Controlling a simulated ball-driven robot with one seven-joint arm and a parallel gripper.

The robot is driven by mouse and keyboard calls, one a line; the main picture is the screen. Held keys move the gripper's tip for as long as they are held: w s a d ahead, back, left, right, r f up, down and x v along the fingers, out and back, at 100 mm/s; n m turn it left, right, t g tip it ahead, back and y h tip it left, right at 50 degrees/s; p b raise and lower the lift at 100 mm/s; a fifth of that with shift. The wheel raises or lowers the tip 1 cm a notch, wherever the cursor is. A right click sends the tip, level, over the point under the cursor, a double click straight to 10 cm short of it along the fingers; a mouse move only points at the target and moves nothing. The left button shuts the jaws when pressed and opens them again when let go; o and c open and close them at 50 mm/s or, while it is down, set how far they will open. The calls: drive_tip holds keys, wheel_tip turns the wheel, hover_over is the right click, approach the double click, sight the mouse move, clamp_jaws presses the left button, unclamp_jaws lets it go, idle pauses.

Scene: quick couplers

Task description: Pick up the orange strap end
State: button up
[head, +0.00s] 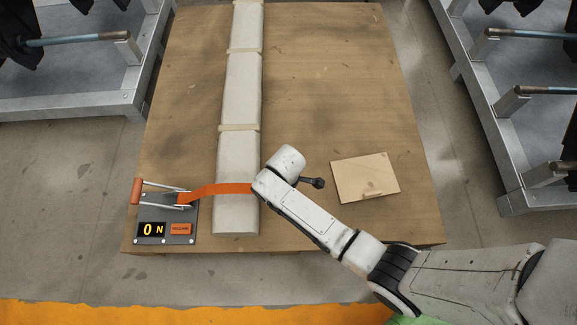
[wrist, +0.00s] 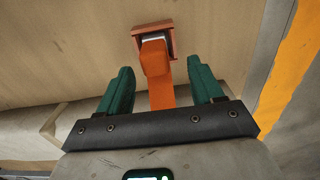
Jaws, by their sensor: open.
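In the head view the orange strap (head: 222,189) runs from a lever device (head: 180,212) on the left, across the long pale wrapped bundle (head: 238,150), to my arm. My arm hides its far end there. In the wrist view the orange strap end (wrist: 157,60) lies between the two green fingers of my gripper (wrist: 159,66), with a gap on each side. The fingers are open and hold nothing. The strap end is in front of a reddish-brown bracket (wrist: 136,40) with a pale inside; whether they touch I cannot tell.
The lever device has an orange handle (head: 137,191), a display reading 0 N (head: 151,230) and an orange button (head: 181,229). A thin pale board (head: 362,174) lies right of my arm on the wooden table (head: 330,70). Metal racks (head: 132,80) stand on both sides.

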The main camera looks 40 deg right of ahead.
drive_tip(key=f+b, duration=0.2)
drive_tip(key=f, duration=0.1)
drive_tip(key=f+b, duration=0.1)
drive_tip(key=f, duration=0.1)
drive_tip(key=shift+w+d, duration=0.1)
drive_tip(key=shift+d, duration=0.25)
drive_tip(key=c, duration=1.2)
drive_tip(key=shift+o, duration=0.2)
drive_tip(key=shift+r, duration=0.1)
